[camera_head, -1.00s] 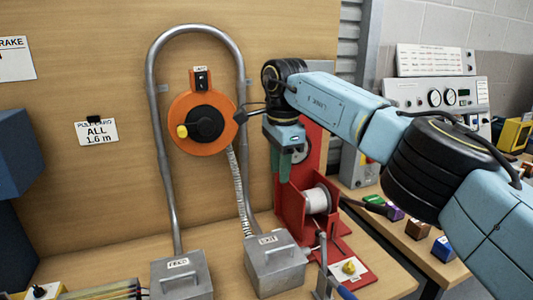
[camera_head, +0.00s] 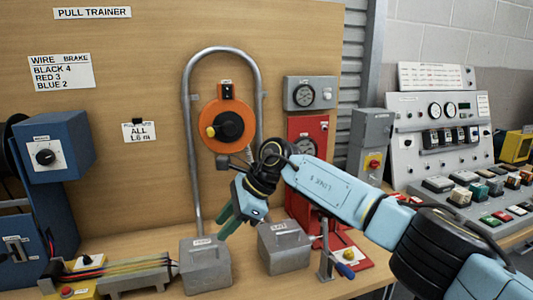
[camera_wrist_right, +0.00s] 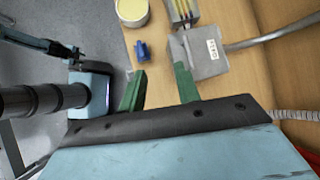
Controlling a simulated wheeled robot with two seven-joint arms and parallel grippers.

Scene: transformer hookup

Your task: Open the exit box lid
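The exit box (camera_head: 284,249) is a grey metal box with a handled, labelled lid. It stands on the bench in the head view, with its lid closed. The similar grey feed box (camera_head: 206,268) stands to its left and also shows in the right wrist view (camera_wrist_right: 208,62). My right gripper (camera_head: 228,222) hangs above the gap between the boxes, with its green fingers pointing down and left. In the right wrist view its fingers (camera_wrist_right: 160,88) are apart with nothing between them. The exit box is hidden there.
A metal conduit (camera_head: 190,130) arches around the orange reel (camera_head: 216,125) on the back board. A red stand (camera_head: 308,130) and a blue-handled lever (camera_head: 330,260) are right of the exit box. Coloured wires (camera_head: 140,265) lie left of the feed box.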

